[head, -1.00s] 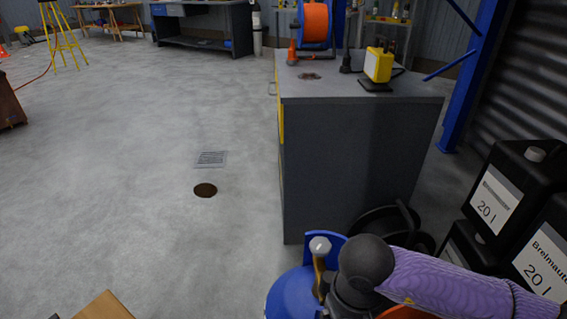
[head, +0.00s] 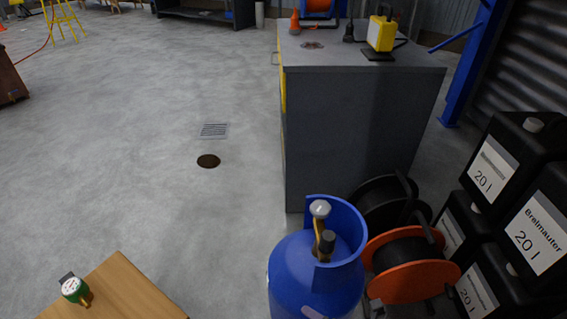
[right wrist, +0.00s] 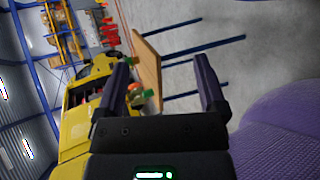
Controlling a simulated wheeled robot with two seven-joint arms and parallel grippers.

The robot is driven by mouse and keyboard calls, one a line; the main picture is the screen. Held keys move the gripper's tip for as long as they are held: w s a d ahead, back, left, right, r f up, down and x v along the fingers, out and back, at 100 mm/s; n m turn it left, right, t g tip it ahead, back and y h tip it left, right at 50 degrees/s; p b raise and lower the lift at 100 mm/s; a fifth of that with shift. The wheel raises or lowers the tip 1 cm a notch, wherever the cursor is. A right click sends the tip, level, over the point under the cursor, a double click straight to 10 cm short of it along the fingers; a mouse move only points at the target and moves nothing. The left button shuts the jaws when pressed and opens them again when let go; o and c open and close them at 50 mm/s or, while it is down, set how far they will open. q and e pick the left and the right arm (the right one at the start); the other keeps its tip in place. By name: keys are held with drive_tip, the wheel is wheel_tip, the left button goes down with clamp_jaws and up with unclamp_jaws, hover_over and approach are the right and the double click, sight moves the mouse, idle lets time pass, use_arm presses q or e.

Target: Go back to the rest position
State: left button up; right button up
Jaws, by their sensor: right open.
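My right gripper (right wrist: 160,62) shows in the right wrist view, its two dark fingers wide apart with no object held between them. A purple-sleeved part of my arm is at the right of that view. In the head view neither gripper can be made out. A blue gas cylinder (head: 312,277) stands upright at the bottom centre of the head view, with a valve (head: 321,228) inside its collar. My left gripper is in neither view.
A grey cabinet (head: 345,130) stands behind the cylinder. Cable reels (head: 412,268) and stacked black canisters (head: 507,160) are at the right. A wooden table (head: 125,290) with a green-and-white gauge (head: 75,290) is at bottom left. The floor (head: 130,170) between is largely clear.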

drive_tip(key=s+d+f+m+g+h, duration=0.2)
drive_tip(key=s+d+f+m+h, duration=0.2)
drive_tip(key=s+d+f+m, duration=0.35)
drive_tip(key=s+d+f+m+g+h, duration=0.2)
drive_tip(key=s+d+f+m+h, duration=0.2)
drive_tip(key=s+f+m, duration=0.45)
drive_tip(key=s+d+m+g+h, duration=0.2)
drive_tip(key=s+m+g, duration=0.25)
drive_tip(key=s, duration=1.05)
drive_tip(key=s+d+m+g, duration=0.1)
drive_tip(key=s+m+g, duration=0.3)
drive_tip(key=s, duration=0.6)
use_arm(q)
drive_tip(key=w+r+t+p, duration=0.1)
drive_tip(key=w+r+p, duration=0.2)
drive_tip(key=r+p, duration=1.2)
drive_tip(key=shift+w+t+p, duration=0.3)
drive_tip(key=shift+p, duration=0.15)
use_arm(e)
drive_tip(key=w+r+m+t, duration=0.1)
drive_tip(key=w+r+t, duration=0.1)
drive_tip(key=r, duration=1.3)
drive_tip(key=shift+w+r, duration=0.3)
drive_tip(key=shift+w, duration=0.3)
drive_tip(key=shift+m+t, duration=0.25)
